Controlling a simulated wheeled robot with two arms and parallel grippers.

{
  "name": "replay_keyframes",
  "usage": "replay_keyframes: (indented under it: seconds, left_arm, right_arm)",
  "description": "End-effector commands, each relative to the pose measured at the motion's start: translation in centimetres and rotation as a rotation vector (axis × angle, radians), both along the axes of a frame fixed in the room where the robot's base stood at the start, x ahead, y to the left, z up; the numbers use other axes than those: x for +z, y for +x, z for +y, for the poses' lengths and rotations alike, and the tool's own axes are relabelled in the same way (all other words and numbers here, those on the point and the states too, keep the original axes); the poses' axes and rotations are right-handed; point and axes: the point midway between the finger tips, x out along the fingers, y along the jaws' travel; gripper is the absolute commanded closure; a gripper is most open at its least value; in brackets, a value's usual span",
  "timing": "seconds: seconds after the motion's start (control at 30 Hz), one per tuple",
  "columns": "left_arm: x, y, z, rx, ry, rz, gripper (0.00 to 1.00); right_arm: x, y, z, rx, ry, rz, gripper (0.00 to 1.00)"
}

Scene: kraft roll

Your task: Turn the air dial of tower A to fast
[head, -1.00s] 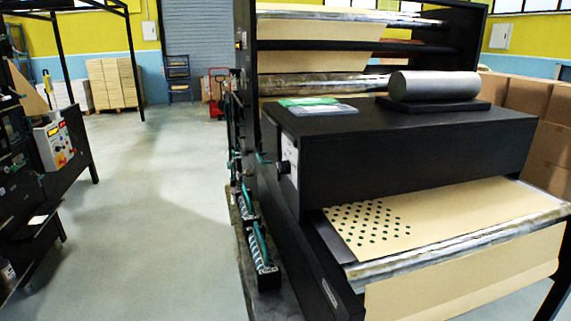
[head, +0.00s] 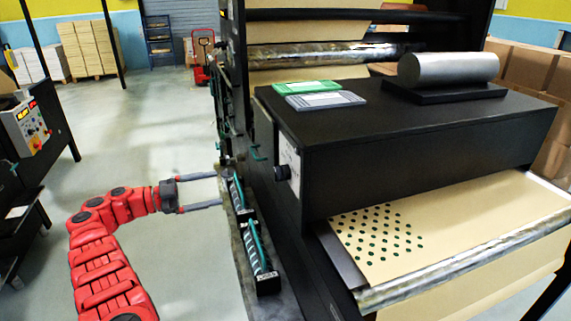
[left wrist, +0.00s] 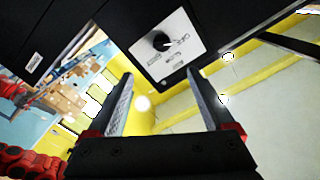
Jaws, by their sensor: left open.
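A black dial knob (head: 283,173) sits on a white plate (head: 290,154) on the left end of the black box-shaped housing (head: 420,140). In the left wrist view, a dark round knob (left wrist: 162,41) shows on a white printed plate (left wrist: 178,50), beyond the fingertips; its lettering is too small to read. I cannot read which tower it is. My left gripper (head: 221,190) is open and empty, left of the housing and apart from the knob. Its two fingers also show in the left wrist view (left wrist: 160,75), spread with nothing between them. My right gripper is not in view.
Green and black fittings (head: 264,270) line the machine's left side near my gripper. Green and grey pads (head: 320,95) and a grey cylinder (head: 448,68) rest on top of the housing. The grey floor (head: 150,120) on the left is open. A control box (head: 25,128) stands at the far left.

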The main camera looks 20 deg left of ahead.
Motion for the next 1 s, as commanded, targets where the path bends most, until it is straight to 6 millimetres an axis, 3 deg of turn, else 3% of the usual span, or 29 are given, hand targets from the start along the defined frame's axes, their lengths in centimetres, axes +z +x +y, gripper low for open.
replay_keyframes:
  seconds: [0.1,0.23,0.8,1.0]
  left_arm:
    - [0.6,-0.1,0.6,0.010,-0.003,0.025,0.14]
    - [0.7,0.7,-0.6,0.007,-0.004,0.028,0.14]
    - [0.8,7.7,-11.2,0.005,-0.004,0.025,0.14]
    - [0.6,9.1,-13.1,0.008,-0.003,0.025,0.14]
  right_arm:
    - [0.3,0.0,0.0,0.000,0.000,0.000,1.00]
    - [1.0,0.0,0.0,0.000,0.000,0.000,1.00]
    - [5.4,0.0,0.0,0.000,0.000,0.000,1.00]
    - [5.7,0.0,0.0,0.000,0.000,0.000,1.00]
